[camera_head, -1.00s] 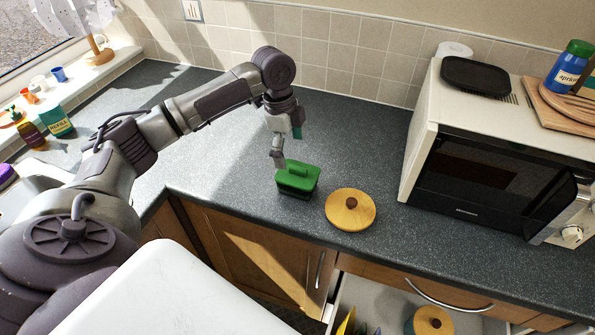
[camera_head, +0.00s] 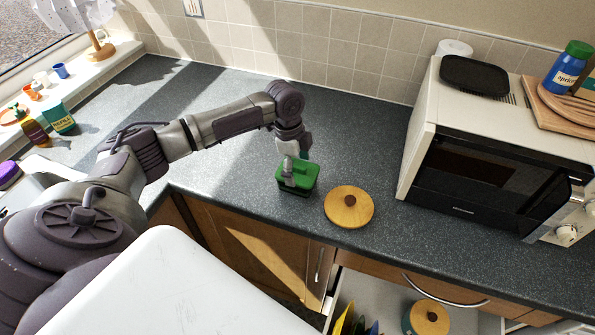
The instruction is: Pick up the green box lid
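The green box lid (camera_head: 307,178) sits on a small box on the dark countertop, left of a round wooden lid. My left gripper (camera_head: 289,182) points down at the green lid from above, over its left part. The fingers overlap the lid's handle in this view, so the handle is mostly hidden. I cannot tell whether the fingers are open or closed around it. My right gripper is not in view.
The round wooden lid (camera_head: 349,206) lies close by on the right. A microwave (camera_head: 482,168) stands further right. An open drawer (camera_head: 385,297) below holds a round container (camera_head: 427,318). The counter (camera_head: 352,123) behind the box is clear.

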